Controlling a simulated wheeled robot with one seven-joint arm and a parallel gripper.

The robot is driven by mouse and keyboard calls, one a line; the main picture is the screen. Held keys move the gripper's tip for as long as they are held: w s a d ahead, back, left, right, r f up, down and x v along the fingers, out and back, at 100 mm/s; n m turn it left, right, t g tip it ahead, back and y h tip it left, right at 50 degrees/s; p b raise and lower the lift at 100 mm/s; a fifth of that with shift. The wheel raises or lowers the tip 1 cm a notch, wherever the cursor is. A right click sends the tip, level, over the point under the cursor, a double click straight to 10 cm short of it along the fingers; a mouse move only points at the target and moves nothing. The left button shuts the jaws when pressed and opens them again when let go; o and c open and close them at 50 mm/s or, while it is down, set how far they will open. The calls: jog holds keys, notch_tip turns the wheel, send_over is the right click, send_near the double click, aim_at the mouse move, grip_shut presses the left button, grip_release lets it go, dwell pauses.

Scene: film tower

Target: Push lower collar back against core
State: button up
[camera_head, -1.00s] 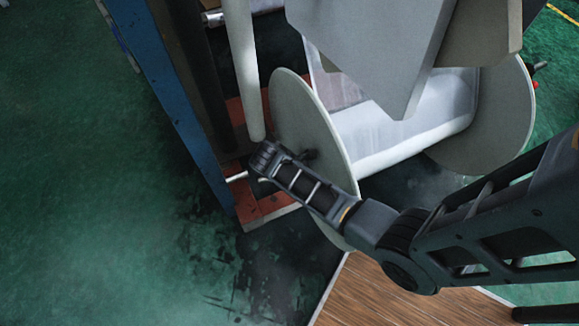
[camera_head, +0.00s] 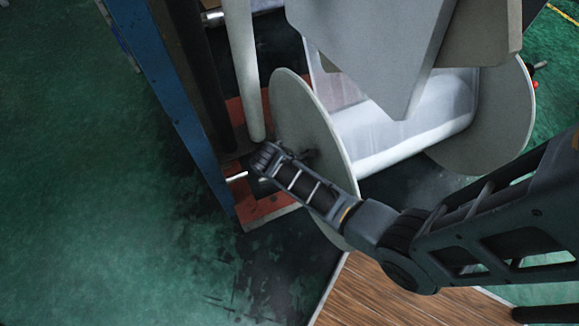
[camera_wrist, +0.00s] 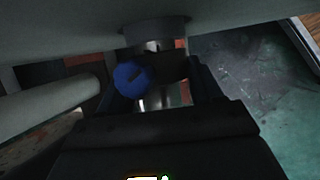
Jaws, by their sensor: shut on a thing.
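The lower collar (camera_wrist: 170,67) shows in the wrist view as a dark block with a round blue knob (camera_wrist: 131,78) on its left. It sits around a shiny metal shaft (camera_wrist: 158,100). My gripper (camera_wrist: 160,78) is shut on the collar, with dark fingers on both sides of it. A grey round core end (camera_wrist: 157,30) lies just beyond, with a short bare bit of shaft showing between. In the head view my wrist is beside the left grey disc (camera_head: 300,115) of the lower roll, and hides the collar. The shaft's tip (camera_head: 237,177) sticks out left of my wrist.
White film (camera_head: 400,120) wraps the roll between two large discs. A blue post (camera_head: 165,100) stands left of the shaft, and a pale upright roller (camera_head: 241,70) is close to my wrist. Grey panels (camera_head: 380,45) overhang the roll. Green floor is free at left.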

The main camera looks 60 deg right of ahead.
jog(key=shift+s+d, duration=0.3)
jog(key=shift+d, duration=0.2)
jog(key=o, duration=1.6)
jog(key=shift+r, duration=0.1)
jog(key=p+v, duration=0.2)
jog(key=v, duration=0.6)
jog(key=s+a+r+m+t+y, duration=0.4)
jog(key=s+a+t, duration=0.3)
jog(key=s+a, duration=0.65)
jog(key=s+r+m+t, duration=0.2)
jog(key=s+r, duration=0.1)
jog(key=r, duration=0.6)
jog(key=s+a+r+m+t+y, duration=0.1)
jog(key=s+r+m+t, duration=0.1)
jog(key=r, duration=0.8)
jog(key=s+r+m+t, duration=0.2)
jog(key=s+r+t, duration=0.2)
jog(key=r, duration=0.5)
jog(key=shift+s+a+r+m, duration=0.2)
jog(key=shift+a+m, duration=0.1)
jog(key=shift+a, duration=0.1)
